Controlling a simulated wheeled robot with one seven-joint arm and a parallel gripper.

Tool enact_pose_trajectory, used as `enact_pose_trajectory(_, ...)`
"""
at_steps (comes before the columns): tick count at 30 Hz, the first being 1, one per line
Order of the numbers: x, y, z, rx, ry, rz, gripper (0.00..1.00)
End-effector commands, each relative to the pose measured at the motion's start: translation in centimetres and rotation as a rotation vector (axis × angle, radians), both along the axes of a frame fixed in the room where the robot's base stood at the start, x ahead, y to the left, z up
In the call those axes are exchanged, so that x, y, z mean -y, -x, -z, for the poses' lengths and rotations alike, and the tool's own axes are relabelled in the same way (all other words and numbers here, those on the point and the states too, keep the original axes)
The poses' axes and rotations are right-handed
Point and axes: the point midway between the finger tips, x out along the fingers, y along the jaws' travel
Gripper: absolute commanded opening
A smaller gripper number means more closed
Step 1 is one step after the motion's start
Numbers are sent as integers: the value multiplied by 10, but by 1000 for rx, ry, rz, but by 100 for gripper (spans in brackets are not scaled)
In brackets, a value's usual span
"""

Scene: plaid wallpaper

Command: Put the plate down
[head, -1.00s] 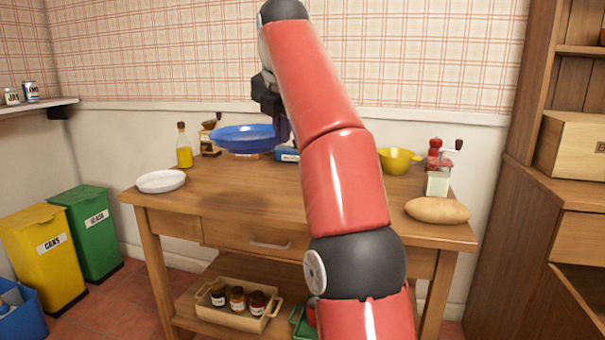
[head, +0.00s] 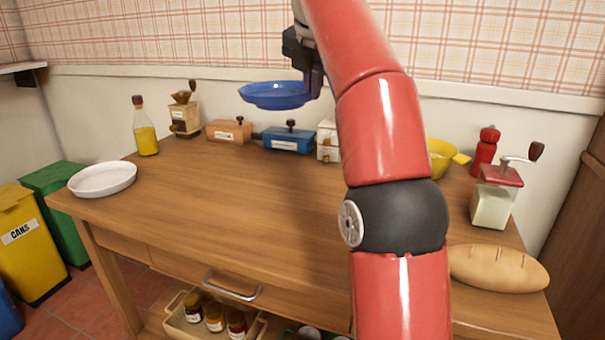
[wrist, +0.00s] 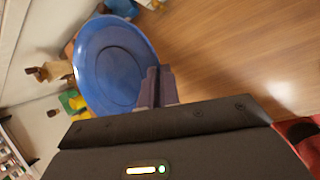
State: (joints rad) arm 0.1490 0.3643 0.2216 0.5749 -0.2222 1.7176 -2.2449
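A blue plate (head: 275,95) is held in the air above the back of the wooden table (head: 225,200). My gripper (head: 314,85) is at the plate's right edge, partly hidden by my red arm. In the wrist view the gripper fingers (wrist: 157,88) are closed on the rim of the blue plate (wrist: 112,65). The plate looks roughly level in the head view. A white plate (head: 103,179) lies on the table's left end.
Along the back stand an oil bottle (head: 146,130), a coffee grinder (head: 185,115), an orange box (head: 229,131), and a blue box (head: 289,139). At right are a yellow bowl (head: 443,160), a mill (head: 494,195) and bread (head: 498,268). The table's middle is clear.

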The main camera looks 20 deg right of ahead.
Motion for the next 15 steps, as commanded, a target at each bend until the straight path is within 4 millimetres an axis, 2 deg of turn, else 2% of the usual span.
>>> enact_pose_trajectory(3, 1, 3, 20, -2, -1, 2, 0)
enact_pose_trajectory(6, 0, 2, 55, -2, -1, 2, 0)
enact_pose_trajectory(15, 0, 2, 129, -1, -1, 2, 0)
